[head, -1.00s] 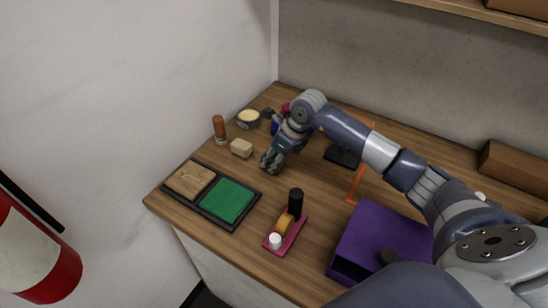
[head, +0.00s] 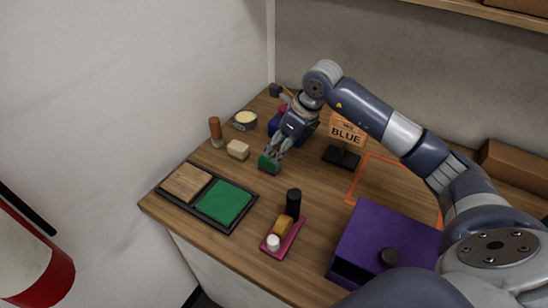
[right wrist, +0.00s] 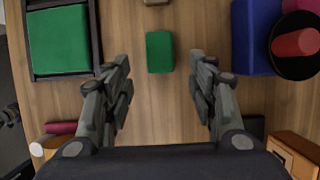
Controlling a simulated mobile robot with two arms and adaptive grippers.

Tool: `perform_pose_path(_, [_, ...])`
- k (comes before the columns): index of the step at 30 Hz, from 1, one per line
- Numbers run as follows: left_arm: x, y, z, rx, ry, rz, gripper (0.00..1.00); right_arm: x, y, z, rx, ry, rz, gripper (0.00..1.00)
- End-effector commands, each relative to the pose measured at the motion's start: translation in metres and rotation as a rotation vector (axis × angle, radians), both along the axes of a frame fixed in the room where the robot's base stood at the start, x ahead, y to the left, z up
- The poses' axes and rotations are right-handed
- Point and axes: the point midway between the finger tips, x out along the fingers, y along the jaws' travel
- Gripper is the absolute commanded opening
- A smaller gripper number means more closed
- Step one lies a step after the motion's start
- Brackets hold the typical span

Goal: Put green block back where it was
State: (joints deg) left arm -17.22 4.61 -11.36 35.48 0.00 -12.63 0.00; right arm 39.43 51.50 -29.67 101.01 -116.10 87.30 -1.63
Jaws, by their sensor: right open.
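The small green block (head: 268,163) is on the wooden table, right of a beige block. It also shows in the right wrist view (right wrist: 160,52), lying in the gap ahead of my right gripper. My right gripper (head: 277,150) is open just above the block, with its fingers (right wrist: 160,72) apart on either side and no visible contact. A black tray (head: 212,230) at the table's left edge holds a wooden-coloured panel (head: 186,182) and a green panel (head: 224,202). My left gripper is not in view.
The beige block (head: 238,149), a brown-capped bottle (head: 215,130) and a round tin (head: 245,119) stand left of the gripper. Bare table lies between.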

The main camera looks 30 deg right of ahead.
Motion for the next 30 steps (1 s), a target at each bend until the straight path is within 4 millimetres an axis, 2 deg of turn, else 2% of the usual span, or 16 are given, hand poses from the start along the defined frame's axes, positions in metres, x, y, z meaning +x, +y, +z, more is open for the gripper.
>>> perform_pose_path(3, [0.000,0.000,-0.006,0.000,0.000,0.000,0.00,-0.007,-0.005,0.019,-0.001,-0.004,0.000,0.53])
perform_pose_path(7, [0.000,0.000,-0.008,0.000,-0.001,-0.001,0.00,-0.012,-0.007,0.033,0.000,-0.001,0.000,0.53])
perform_pose_path(20, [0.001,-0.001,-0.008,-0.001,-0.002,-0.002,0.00,-0.014,-0.008,0.040,0.000,0.000,0.000,0.53])
perform_pose_path(23, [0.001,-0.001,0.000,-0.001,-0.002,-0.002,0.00,-0.014,-0.008,0.048,0.000,0.000,0.000,0.53])
perform_pose_path(30, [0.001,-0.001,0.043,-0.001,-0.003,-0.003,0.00,-0.014,-0.008,0.090,0.000,0.000,0.000,0.53])
